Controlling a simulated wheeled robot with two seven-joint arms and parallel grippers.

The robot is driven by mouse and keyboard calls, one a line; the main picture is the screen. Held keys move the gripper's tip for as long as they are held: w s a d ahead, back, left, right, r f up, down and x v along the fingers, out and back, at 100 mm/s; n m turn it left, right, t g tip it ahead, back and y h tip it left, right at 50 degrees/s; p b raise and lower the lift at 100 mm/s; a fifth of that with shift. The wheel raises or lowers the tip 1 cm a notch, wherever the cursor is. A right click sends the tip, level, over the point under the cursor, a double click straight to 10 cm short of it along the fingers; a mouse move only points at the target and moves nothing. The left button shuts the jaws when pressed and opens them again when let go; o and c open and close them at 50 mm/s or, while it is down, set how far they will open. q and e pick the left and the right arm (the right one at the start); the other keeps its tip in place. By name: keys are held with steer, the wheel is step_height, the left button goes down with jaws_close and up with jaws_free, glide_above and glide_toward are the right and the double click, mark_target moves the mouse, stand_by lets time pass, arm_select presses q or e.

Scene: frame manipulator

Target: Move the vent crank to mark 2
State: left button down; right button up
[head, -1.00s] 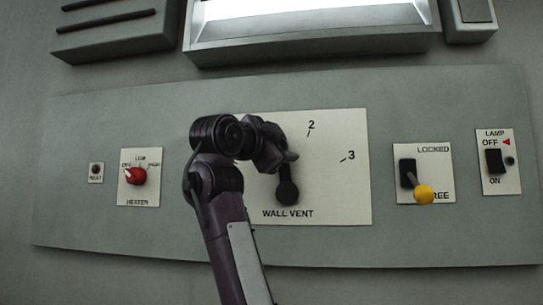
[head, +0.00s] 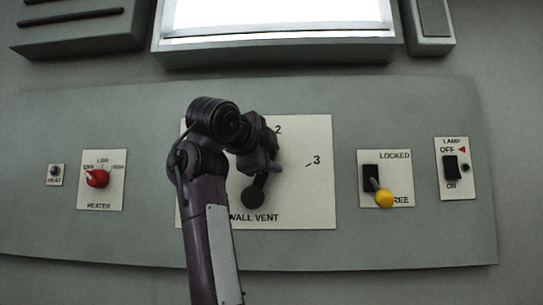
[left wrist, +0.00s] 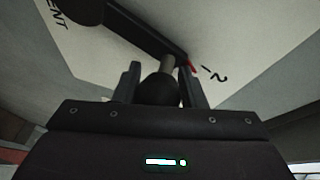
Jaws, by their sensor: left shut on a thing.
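The vent crank is a dark arm on a pale WALL VENT plate (head: 310,195). Its round hub (head: 252,196) shows low on the plate, and the arm leans up and right behind my left gripper (head: 272,152). In the left wrist view, the crank arm (left wrist: 140,28) runs to a red pointer tip (left wrist: 191,67) close beside the tick of mark 2 (left wrist: 217,75). My left gripper (left wrist: 160,82) is shut on the crank's dark knob (left wrist: 158,89), which sits between the fingers. Mark 3 (head: 316,160) is clear at right; mark 1 is not visible. My right gripper is out of view.
Left of the plate is a red heater knob (head: 97,178). To the right are a yellow-tipped lever (head: 384,198) on a LOCKED/FREE plate, its tip down by FREE, and a lamp switch (head: 451,168). A bright window (head: 275,18) is above.

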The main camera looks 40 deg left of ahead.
arm_select(q)
steer(key=shift+a+f, duration=0.1)
steer(key=shift+f, duration=0.1)
steer(key=c, duration=1.2)
jaws_free()
steer(key=shift+o, duration=1)
steer(key=shift+s+a+r, duration=0.1)
steer(key=shift+o, duration=0.2)
steer(key=shift+a, duration=0.15)
steer(key=shift+s, duration=0.2)
steer(key=b+v, duration=0.3)
steer(key=v, duration=0.4)
steer(key=shift+s+b, duration=0.25)
steer(key=shift+b, duration=0.1)
